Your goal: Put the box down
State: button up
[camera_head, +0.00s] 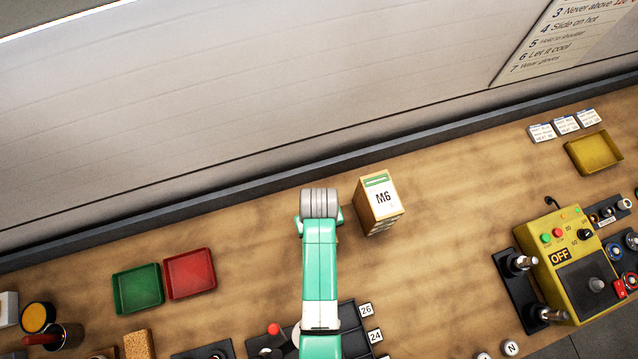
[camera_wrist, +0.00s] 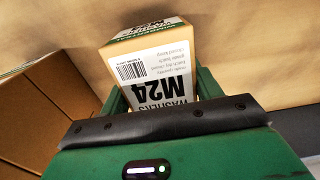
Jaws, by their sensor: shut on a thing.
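My gripper (camera_wrist: 162,92) shows in the wrist view, its green fingers shut on a small box (camera_wrist: 150,62). The box is tan and white, with a barcode and the words "WASHERS M24". In the head view my gripper is mostly hidden beneath my arm's grey wrist (camera_head: 320,203), above the bench left of the M6 box. The held box is hidden there. Whether its underside touches the bench cannot be told.
A tan box marked M6 (camera_head: 379,203) stands close right of my wrist. Green (camera_head: 138,289) and red (camera_head: 190,274) trays lie left, a yellow tray (camera_head: 594,152) far right. A yellow control unit (camera_head: 572,262) stands right. Bare wooden bench (camera_head: 450,250) lies between.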

jog(key=shift+f, duration=0.1)
jog(key=o, duration=1.3)
notch_tip(320, 180, up, 12)
jog(key=p, duration=0.1)
